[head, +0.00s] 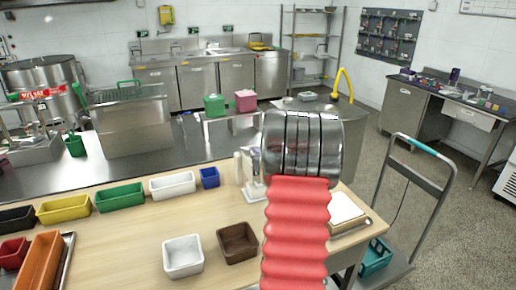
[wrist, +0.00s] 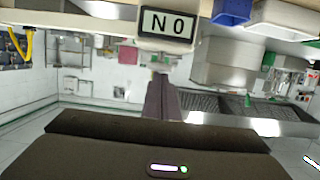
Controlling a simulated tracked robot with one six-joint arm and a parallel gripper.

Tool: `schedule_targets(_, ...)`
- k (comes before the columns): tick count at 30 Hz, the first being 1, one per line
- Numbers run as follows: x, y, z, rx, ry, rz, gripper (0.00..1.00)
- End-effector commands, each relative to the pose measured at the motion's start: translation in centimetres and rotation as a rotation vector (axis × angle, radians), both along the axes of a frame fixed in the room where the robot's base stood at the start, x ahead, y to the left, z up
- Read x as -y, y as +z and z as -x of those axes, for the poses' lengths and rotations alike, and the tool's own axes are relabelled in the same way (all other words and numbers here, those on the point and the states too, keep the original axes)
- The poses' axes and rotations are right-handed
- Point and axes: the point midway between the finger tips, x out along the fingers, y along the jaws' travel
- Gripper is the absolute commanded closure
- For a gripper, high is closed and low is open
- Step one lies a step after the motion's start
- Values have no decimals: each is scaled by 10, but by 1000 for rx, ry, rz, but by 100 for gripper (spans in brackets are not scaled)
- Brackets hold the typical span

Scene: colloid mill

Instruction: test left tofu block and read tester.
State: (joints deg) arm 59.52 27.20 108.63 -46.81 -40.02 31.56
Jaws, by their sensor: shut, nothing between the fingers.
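A white tester (head: 256,188) stands on the wooden table behind my arm, partly hidden by it. Its display (wrist: 167,24) is at the top of the wrist view, which is upside down; the letters appear as "N O" there and would read "ON" the right way up. A white block (head: 345,208), perhaps tofu, lies on a board at the table's right end, partly behind my arm. I cannot pick out a separate left tofu block. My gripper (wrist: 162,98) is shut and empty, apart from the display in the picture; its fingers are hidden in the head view.
A blue bin (head: 209,177) and a long white bin (head: 172,185) stand left of the tester. A square white bin (head: 183,256) and a brown bin (head: 237,242) are near the front. A trolley (head: 412,190) stands right of the table. The table's middle is mostly clear.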

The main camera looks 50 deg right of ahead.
Motion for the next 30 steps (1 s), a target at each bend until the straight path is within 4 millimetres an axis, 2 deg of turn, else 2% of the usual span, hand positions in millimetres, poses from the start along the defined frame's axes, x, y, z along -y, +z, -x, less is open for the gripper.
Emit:
schedule_targets(10,0,-2,0,0,0,-1,100)
schedule_targets(18,0,-23,1,-1,0,-3,100)
schedule_targets(30,-1,-28,2,-9,-2,-8,100)
